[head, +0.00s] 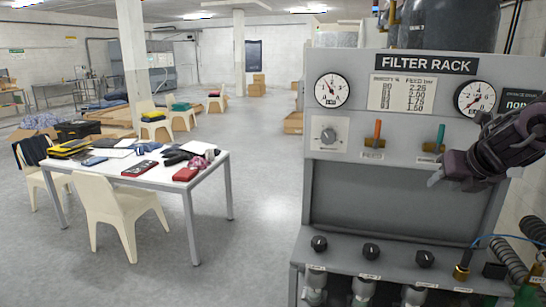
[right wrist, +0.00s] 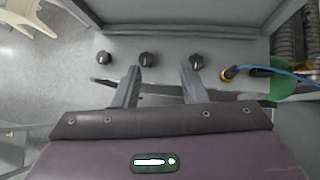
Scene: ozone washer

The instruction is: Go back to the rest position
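My right gripper (head: 437,174) is in front of the right part of the grey filter rack (head: 345,190), just below the green-handled lever (head: 440,139) in the head view. In the right wrist view, the two fingers of this gripper (right wrist: 162,74) stand apart with nothing between them. Beyond the fingertips is the rack's lower ledge with three black knobs, the middle one (right wrist: 146,59) showing between the fingers. My left gripper is in neither view.
The rack has two gauges (head: 333,90), an orange lever (head: 377,132) and a dial (head: 328,135). A blue hose (head: 500,238) runs at the lower right. A cluttered white table (head: 215,176) with chairs (head: 108,212) stands at left. Open floor (head: 255,215) lies between.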

